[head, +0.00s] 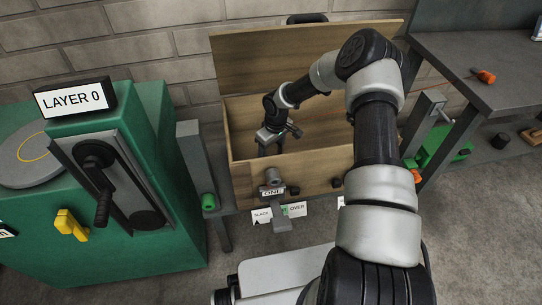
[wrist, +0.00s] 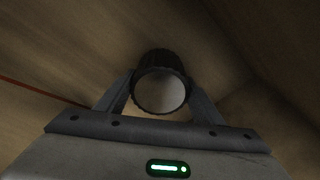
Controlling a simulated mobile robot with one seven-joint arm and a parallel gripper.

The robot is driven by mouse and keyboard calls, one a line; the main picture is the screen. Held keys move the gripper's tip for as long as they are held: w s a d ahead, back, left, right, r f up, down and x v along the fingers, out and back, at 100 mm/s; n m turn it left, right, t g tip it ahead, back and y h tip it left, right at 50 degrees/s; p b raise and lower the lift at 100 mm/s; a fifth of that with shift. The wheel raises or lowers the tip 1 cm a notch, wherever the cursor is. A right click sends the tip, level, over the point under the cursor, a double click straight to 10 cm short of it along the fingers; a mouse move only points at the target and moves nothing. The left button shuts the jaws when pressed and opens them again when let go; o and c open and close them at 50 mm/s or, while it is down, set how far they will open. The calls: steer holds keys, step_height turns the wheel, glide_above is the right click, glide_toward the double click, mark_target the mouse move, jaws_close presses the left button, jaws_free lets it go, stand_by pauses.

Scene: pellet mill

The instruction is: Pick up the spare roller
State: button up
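The spare roller (wrist: 160,92) is a dark ribbed cylinder with a pale grey end face, seen in the wrist view. My gripper (wrist: 160,80) has one finger on each side of it, and no gap shows between the fingers and the roller's sides. In the head view my gripper (head: 270,149) points down inside the open wooden crate (head: 310,168). The crate's front wall hides the fingertips and the roller there. I cannot tell whether the roller touches the crate floor.
The crate walls stand close around my gripper, with the raised lid (head: 300,62) behind. A green machine (head: 160,235) with a "LAYER 0" sign (head: 73,99) stands at left. A grey bench (head: 480,70) with an orange-handled tool (head: 484,75) is at right. Small labels (head: 295,210) hang below the crate.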

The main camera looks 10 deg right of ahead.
steer(key=c, duration=0.7)
steer(key=shift+w+r, duration=0.1)
steer(key=shift+w, duration=0.05)
jaws_close()
steer(key=shift+r, duration=0.1)
